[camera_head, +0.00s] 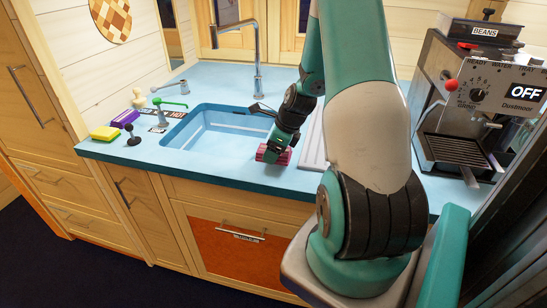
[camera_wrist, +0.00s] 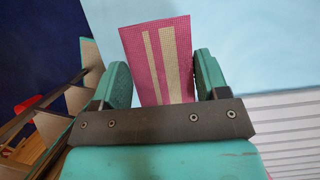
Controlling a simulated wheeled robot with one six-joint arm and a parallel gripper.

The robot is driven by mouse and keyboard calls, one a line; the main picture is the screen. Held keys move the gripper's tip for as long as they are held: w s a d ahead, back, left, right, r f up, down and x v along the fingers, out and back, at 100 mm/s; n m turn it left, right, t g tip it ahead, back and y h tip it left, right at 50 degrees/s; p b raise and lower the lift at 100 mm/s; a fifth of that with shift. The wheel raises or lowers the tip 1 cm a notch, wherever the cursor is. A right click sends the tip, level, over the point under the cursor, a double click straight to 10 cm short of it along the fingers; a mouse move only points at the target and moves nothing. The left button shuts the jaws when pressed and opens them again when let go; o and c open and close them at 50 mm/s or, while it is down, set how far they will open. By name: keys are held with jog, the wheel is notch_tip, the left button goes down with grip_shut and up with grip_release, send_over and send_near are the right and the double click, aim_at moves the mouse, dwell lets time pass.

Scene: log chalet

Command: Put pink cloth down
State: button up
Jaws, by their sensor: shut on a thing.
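The pink cloth (camera_wrist: 157,60) has pale stripes and lies between the two fingers of my gripper (camera_wrist: 162,80) in the wrist view. In the head view the cloth (camera_head: 273,155) shows small below my gripper (camera_head: 279,146), near the front edge of the light blue counter (camera_head: 215,165), just right of the sink's front. The fingers are shut on the cloth. I cannot tell whether the cloth touches the counter.
The blue sink (camera_head: 215,128) with a tall tap (camera_head: 257,55) lies behind and left. A ribbed drainer (camera_head: 315,145) is just right. A coffee machine (camera_head: 475,110) stands right.

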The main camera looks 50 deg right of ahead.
jog(key=shift+f, duration=1.6)
jog(key=shift+f, duration=0.15)
jog(key=o, duration=0.8)
